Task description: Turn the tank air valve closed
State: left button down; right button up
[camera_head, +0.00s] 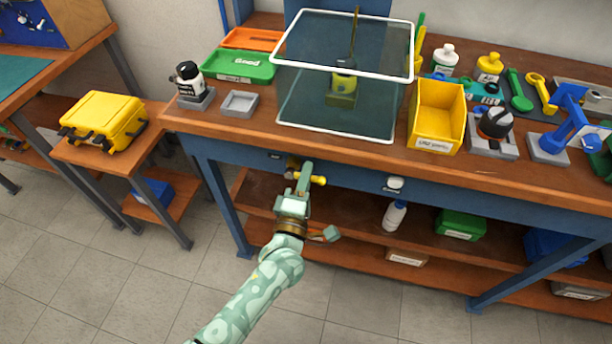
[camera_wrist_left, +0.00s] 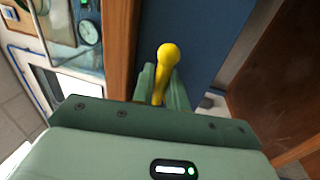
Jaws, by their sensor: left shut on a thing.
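The yellow valve handle (camera_head: 319,180) is on the blue front rail of the bench, below the clear tank (camera_head: 345,80) with a white rim. My left gripper (camera_head: 306,176) is at the rail and shut on the handle. In the left wrist view the yellow handle (camera_wrist_left: 168,55) has a round knob end and stands between the two green fingers (camera_wrist_left: 161,82). The fingers hide its lower part and most of the valve body. My right gripper is not in view.
A yellow bin (camera_head: 437,112), bottles and tools stand on the bench top (camera_head: 370,155). Shelves below hold a white bottle (camera_head: 394,215) and a green box (camera_head: 461,224). The floor in front is clear.

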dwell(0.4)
pick_arm(q)
jog(key=c, duration=1.5)
grip_release()
jog(key=shift+o, duration=0.2)
jog(key=p+v, duration=0.2)
jog(key=v, duration=1.4)
jog(key=shift+s+p, duration=0.15)
jog(key=shift+p, duration=0.25)
jog(key=shift+a+f, duration=0.1)
